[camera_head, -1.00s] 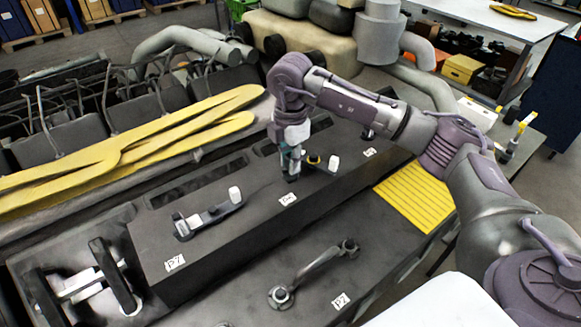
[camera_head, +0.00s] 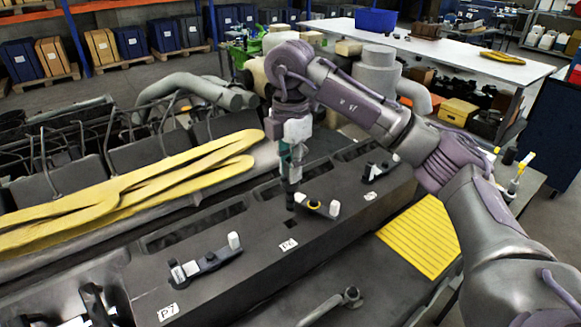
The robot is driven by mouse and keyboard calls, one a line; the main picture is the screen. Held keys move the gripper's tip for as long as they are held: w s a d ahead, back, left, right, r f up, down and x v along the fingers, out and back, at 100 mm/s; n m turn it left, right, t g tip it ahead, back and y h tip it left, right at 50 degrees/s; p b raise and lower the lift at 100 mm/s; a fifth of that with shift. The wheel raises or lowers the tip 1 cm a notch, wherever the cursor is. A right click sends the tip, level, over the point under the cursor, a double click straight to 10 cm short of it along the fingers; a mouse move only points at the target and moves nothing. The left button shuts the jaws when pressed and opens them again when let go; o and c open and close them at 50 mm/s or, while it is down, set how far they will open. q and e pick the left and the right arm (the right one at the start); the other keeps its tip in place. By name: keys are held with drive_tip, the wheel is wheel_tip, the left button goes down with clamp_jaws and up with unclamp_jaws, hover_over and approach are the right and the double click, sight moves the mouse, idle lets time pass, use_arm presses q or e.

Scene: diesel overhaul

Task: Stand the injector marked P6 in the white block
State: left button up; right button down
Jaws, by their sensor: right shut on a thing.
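My right gripper (camera_head: 290,172) points down and is shut on a slim dark injector (camera_head: 290,198). The injector hangs upright above the dark engine head, over a small dark square hole (camera_head: 291,223). A white label (camera_head: 288,245) on the front edge beside that hole appears to read P6. I cannot read any mark on the injector itself. I cannot make out the white block that the task names; my right arm covers part of the bench at the right. My left gripper is out of view.
Dark clamps with white ends lie along the head, one with a yellow part (camera_head: 316,206) close to the injector. Yellow strips (camera_head: 130,195) lie at the left. A yellow ribbed mat (camera_head: 423,236) lies at the right. A long white table (camera_head: 440,55) stands behind.

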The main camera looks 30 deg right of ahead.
drive_tip(key=shift+r+p, duration=4.05)
drive_tip(key=shift+r, duration=0.85)
drive_tip(key=shift+f, duration=0.1)
